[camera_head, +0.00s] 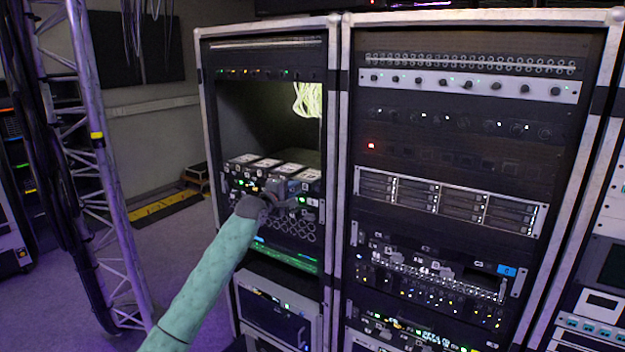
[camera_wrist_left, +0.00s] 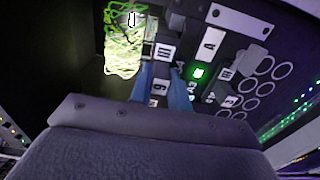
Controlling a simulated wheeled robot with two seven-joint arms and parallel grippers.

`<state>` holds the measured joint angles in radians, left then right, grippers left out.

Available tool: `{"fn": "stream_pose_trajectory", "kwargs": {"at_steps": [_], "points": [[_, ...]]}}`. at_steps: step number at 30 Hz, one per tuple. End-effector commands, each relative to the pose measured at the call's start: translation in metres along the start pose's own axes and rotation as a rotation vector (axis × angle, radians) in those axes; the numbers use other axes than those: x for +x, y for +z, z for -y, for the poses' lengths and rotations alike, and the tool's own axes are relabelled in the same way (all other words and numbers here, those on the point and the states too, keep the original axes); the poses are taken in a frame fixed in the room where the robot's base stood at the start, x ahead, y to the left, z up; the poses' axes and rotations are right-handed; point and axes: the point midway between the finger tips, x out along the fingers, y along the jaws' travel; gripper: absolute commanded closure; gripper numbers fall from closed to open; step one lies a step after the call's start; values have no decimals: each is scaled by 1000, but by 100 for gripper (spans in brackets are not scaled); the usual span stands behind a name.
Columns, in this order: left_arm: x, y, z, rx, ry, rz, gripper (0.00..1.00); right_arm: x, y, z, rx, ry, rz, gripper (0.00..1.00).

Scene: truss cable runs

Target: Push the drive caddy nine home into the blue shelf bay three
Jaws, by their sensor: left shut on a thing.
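In the left wrist view, the drive caddy (camera_wrist_left: 158,88) with a "9" label sits between the two blue-grey fingers of my left gripper (camera_wrist_left: 161,84), which is shut on it. Just beyond it is a label (camera_wrist_left: 165,52) with three bars on the shelf front. In the head view, my left gripper (camera_head: 280,197) is at the front of the shelf (camera_head: 312,214) in the left rack, and the arm hides part of that front. How deep the caddy sits in its bay cannot be told. My right gripper is not in view.
Pale looped cables (camera_head: 308,99) hang above the shelf at right; they also show in the left wrist view (camera_wrist_left: 125,45). Neighbouring units carry an "A" label (camera_wrist_left: 210,42) and a green light (camera_wrist_left: 198,73). A second rack (camera_head: 450,140) stands right; a truss (camera_head: 95,150) stands left.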

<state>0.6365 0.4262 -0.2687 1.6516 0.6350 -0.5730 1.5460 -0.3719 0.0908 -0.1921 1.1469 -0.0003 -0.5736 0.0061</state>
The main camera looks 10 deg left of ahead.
Motion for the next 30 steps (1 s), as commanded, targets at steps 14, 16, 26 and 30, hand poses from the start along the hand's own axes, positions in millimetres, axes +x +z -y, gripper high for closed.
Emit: {"fn": "stream_pose_trajectory", "kwargs": {"at_steps": [14,16,26,30], "points": [[-11,-1,-1,-1,1,-1,100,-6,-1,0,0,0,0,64],[-16,0,-2,0,2,0,100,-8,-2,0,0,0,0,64],[-40,-1,-2,0,0,-1,100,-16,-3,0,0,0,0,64],[-50,0,-2,0,0,0,100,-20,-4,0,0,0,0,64]]}}
